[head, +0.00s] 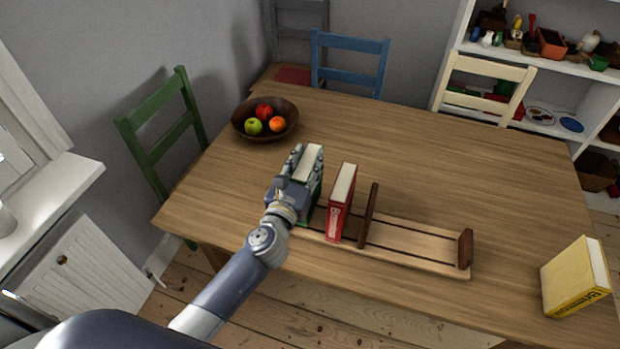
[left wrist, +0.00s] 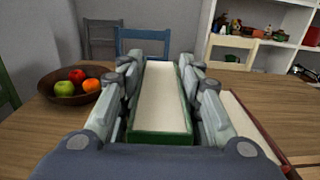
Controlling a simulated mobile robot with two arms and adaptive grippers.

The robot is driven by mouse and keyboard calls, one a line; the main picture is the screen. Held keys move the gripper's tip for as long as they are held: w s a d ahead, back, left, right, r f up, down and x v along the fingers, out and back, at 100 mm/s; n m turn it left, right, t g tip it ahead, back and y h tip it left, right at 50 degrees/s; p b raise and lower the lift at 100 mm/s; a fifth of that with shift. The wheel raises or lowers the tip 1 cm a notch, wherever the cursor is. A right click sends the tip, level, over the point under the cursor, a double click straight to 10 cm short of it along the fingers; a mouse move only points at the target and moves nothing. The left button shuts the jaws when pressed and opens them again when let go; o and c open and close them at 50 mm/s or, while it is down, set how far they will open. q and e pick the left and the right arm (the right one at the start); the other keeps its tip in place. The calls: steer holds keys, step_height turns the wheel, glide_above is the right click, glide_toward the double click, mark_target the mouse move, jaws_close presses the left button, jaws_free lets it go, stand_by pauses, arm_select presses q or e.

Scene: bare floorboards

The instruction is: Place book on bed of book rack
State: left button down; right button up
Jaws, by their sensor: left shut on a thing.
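My left gripper (head: 300,158) is shut on a green book (head: 317,192), one finger on each side, and it also shows in the left wrist view (left wrist: 160,68). In the left wrist view the green book (left wrist: 163,138) stands with its pale page edge up between the fingers. The book is at the left end of the wooden book rack (head: 420,243); whether its bottom touches the rack is hidden. A red book (head: 341,203) stands on the rack just right of it, slightly tilted. A yellow book (head: 574,279) stands on the table at the right. My right gripper is out of view.
The rack has a brown divider (head: 368,216) and a brown right end piece (head: 465,248), with bare slats between them. A fruit bowl (head: 243,130) sits at the table's back left. Chairs surround the table (head: 430,160), whose middle and back right are clear.

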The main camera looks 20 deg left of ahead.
arm_select(q)
step_height(320, 180, down, 3)
steer(key=shift+f+b, duration=0.15)
steer(key=shift+b, duration=0.75)
steer(key=shift+f, duration=0.1)
steer(key=shift+f, duration=0.1)
steer(key=c, duration=1.1)
jaws_free()
